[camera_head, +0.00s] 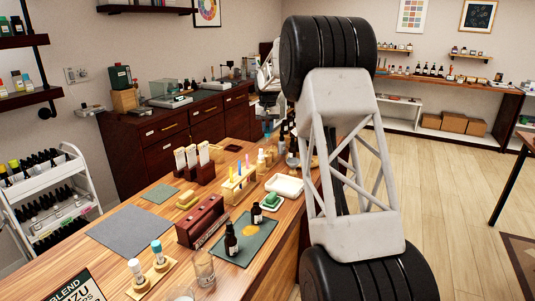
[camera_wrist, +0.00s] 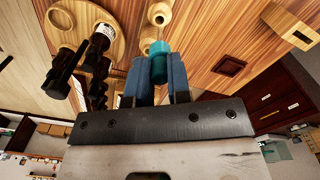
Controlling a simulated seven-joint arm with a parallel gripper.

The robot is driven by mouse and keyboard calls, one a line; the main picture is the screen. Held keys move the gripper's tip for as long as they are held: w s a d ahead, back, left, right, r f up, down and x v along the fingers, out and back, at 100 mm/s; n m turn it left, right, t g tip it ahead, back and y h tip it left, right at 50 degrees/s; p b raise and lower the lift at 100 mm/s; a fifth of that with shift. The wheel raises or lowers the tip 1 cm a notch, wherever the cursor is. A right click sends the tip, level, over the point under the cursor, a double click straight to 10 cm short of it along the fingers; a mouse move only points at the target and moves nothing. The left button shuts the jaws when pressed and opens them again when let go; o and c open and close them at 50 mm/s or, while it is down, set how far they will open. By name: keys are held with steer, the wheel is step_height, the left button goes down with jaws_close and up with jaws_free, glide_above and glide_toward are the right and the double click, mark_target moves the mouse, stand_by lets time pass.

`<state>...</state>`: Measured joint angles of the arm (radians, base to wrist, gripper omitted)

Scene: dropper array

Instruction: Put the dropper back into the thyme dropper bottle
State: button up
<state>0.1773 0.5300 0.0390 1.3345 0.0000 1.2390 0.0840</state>
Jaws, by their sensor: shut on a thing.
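My gripper (camera_wrist: 155,60) is shut on a teal dropper (camera_wrist: 158,50), held between its two blue fingers in the wrist view. In the head view my gripper (camera_head: 268,127) is small, over the far part of the wooden counter and partly hidden by my arm. A dark bottle with a white label (camera_wrist: 101,38) stands on a round wooden tray (camera_wrist: 88,8), left of the fingers in the wrist view. Other dark bottles (camera_wrist: 70,62) with black tops are beside it. I cannot read any label, so I cannot tell which bottle is thyme. The dropper's lower end cannot be made out.
A small pale round thing (camera_wrist: 160,14) is just beyond the dropper. A wooden block (camera_wrist: 290,24) is at the right. In the head view, a green mat (camera_head: 262,238) with dark bottles, a dark red rack (camera_head: 201,220) and a white tray (camera_head: 285,184) occupy the counter's nearer part.

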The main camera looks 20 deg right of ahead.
steer(key=shift+r, duration=0.75)
stand_by(1.0)
steer(key=shift+s+d, duration=0.2)
steer(key=shift+d, duration=0.3)
steer(key=s+d+f+m, duration=0.2)
steer(key=s+d+f, duration=0.1)
steer(key=s+d, duration=1.1)
steer(key=s+d+f+m, duration=0.2)
steer(key=s+d, duration=1.1)
steer(key=d, duration=0.4)
steer(key=s+a+r+n, duration=0.1)
steer(key=s+a+r, duration=0.1)
steer(key=a, duration=1.3)
steer(key=s+a+r+n, duration=0.1)
steer(key=s+a+r, duration=0.1)
steer(key=a, duration=1.4)
steer(key=s+a+r+n, duration=0.2)
steer(key=s+a+r, duration=0.1)
steer(key=a, duration=1.3)
steer(key=shift+r, duration=0.15)
